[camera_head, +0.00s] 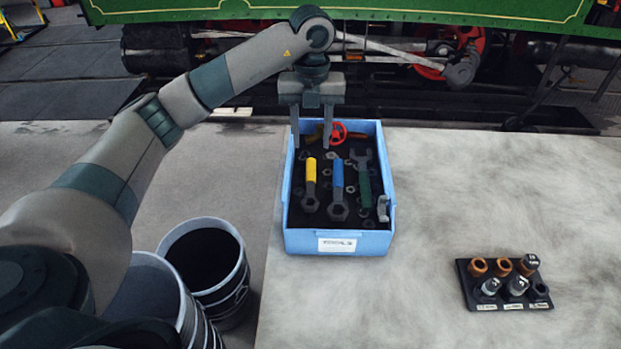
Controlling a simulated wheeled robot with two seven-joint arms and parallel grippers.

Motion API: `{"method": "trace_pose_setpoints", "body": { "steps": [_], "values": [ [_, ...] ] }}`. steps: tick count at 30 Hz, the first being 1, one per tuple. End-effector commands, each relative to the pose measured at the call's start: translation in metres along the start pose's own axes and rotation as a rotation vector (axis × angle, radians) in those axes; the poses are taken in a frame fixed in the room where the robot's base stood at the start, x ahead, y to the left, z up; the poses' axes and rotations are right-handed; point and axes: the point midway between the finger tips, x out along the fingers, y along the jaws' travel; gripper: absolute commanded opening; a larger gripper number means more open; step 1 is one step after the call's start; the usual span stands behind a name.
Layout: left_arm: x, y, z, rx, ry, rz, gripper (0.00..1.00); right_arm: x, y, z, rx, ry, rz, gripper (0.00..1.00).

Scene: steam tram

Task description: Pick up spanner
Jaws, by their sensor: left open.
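A blue bin (336,242) on the table holds several tools on a dark bed. A spanner with a green handle (363,182) and a grey open jaw at its far end lies at the right. A blue-handled tool (338,178) with a grey ring end lies in the middle, and a yellow-handled tool (310,175) with a ring end lies to its left. My left gripper (312,146) is open and empty, pointing down at the bin's far left part, left of and beyond the green spanner. My right gripper is out of view.
A red handwheel (338,132) and several nuts lie in the bin. A grey bracket (383,208) is at its right wall. A black socket tray (484,304) stands at the right. Two buckets (212,225) stand lower left. The tabletop between bin and tray is clear.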

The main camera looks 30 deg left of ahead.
Motion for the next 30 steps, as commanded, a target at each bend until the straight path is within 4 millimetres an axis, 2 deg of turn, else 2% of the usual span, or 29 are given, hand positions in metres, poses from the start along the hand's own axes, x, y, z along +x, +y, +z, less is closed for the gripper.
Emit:
{"method": "trace_pose_setpoints", "body": {
  "steps": [6,10,23,30],
  "values": [
    [0.033,0.0,-0.001,0.0,0.002,0.001,0.43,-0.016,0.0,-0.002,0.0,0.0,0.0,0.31],
    [0.047,0.0,-0.001,0.0,0.001,0.0,0.43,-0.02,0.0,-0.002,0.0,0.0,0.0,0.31],
    [0.052,0.0,0.0,0.001,-0.001,-0.001,0.43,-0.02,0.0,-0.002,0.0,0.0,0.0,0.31],
    [0.065,0.001,-0.004,0.001,0.003,0.001,0.43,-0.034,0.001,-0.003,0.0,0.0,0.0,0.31]
  ]
}}
